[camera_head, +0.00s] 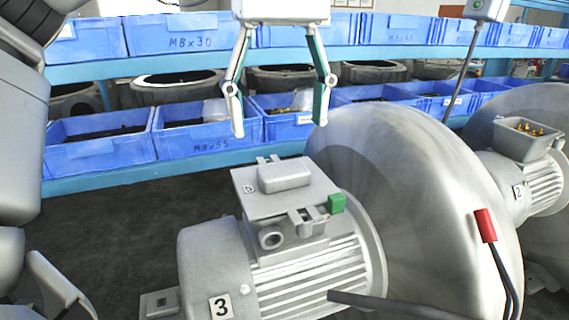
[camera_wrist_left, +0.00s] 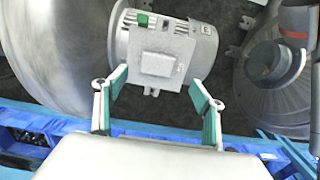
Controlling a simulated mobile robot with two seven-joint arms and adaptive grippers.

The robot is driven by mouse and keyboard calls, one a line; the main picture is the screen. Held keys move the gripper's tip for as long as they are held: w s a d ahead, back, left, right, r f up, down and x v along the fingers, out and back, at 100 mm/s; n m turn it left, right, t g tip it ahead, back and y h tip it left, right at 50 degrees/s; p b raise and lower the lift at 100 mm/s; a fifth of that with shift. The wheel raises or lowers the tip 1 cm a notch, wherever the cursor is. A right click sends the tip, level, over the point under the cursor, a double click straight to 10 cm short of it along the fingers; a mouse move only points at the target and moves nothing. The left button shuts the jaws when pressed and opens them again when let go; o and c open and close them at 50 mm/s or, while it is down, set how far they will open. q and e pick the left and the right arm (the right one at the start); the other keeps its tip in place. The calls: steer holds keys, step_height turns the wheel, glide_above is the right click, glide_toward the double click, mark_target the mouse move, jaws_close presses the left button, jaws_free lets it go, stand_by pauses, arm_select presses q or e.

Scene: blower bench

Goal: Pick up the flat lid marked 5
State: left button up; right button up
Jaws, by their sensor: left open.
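The flat grey lid marked 5 (camera_head: 284,188) lies on top of the terminal box of the grey motor marked 3 (camera_head: 255,287). The lid has a raised block in its middle, and its small label appears turned sideways. My left gripper (camera_head: 279,122) hangs above and behind the lid, pointing down, with its fingers spread and nothing between them. In the left wrist view, the lid (camera_wrist_left: 158,66) shows just beyond the spread fingertips of the left gripper (camera_wrist_left: 159,84), apart from them. My right gripper is in neither view.
A large round blower housing (camera_head: 410,170) stands right of the motor. A green block (camera_head: 337,204) sits at the terminal box's side. A red-ended cable (camera_head: 486,225) rises at right. Motor 2 (camera_head: 520,185) has an open box. Blue bins (camera_head: 205,138) line the shelf behind.

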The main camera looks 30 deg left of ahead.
mark_target(283, 169)
arm_select(q)
step_height(283, 169, down, 2)
steer(key=shift+s+f, duration=0.15)
steer(key=shift+f, duration=0.05)
steer(key=shift+w+f, duration=0.2)
steer(key=shift+f, duration=1.15)
steer(key=shift+w+f, duration=0.15)
steer(key=shift+f, duration=1.15)
steer(key=c, duration=1.3)
